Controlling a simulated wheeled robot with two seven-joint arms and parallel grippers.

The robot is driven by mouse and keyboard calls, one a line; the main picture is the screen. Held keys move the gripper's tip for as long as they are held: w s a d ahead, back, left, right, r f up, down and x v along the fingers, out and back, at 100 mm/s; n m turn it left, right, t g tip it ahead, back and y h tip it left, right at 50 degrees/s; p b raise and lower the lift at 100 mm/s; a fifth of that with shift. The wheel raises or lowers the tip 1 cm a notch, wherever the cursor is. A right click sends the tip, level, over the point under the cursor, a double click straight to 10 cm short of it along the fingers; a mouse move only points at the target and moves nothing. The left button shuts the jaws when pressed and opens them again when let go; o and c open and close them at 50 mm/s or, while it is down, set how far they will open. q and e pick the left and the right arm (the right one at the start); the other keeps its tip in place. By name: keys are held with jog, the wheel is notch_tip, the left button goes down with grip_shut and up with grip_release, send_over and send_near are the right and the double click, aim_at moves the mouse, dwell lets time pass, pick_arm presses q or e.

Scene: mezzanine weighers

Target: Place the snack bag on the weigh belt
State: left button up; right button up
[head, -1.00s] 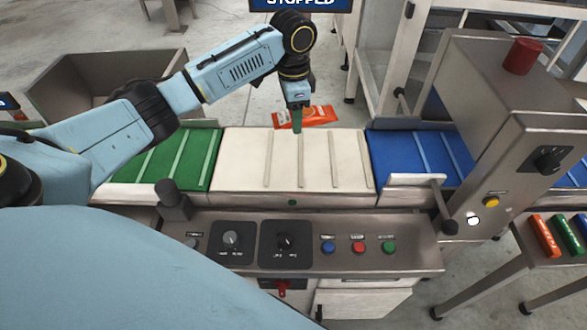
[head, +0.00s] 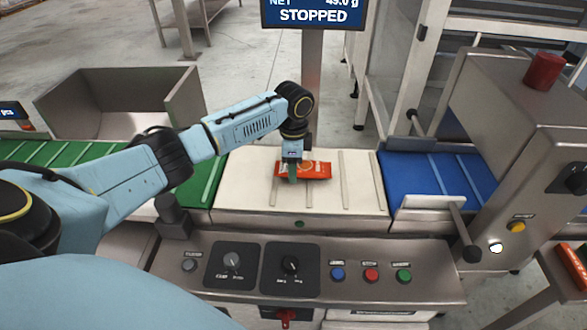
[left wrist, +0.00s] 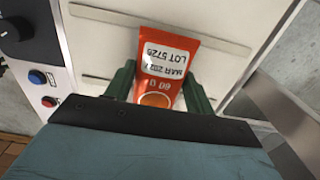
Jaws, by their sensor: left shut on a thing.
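The snack bag (head: 318,170) is an orange-red packet, over the white weigh belt (head: 240,185) in the head view. My left gripper (head: 292,178) is shut on it near its left part. In the left wrist view the bag (left wrist: 168,60) sits between the two green fingers (left wrist: 158,88), its printed lot label showing. The bag is at or just above the belt; I cannot tell whether it touches. My right gripper is not in view.
A green belt (head: 205,176) adjoins on the left and a blue belt (head: 430,176) on the right. The control panel (head: 215,290) runs along the front. A display (head: 313,14) reads STOPPED. A grey bin (head: 120,95) stands behind left. The right half of the white belt is clear.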

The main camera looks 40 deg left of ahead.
pick_arm(q)
jog(key=shift+f, duration=0.3)
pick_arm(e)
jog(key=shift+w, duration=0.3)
pick_arm(q)
jog(key=shift+f, duration=0.1)
jog(key=o, duration=1)
jog(key=shift+c, duration=0.2)
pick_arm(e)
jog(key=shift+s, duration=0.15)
pick_arm(q)
notch_tip(320, 180, up, 6)
jog(key=shift+r+p, duration=0.1)
jog(key=shift+p, duration=0.75)
notch_tip(320, 180, up, 6)
jog(key=p, duration=0.1)
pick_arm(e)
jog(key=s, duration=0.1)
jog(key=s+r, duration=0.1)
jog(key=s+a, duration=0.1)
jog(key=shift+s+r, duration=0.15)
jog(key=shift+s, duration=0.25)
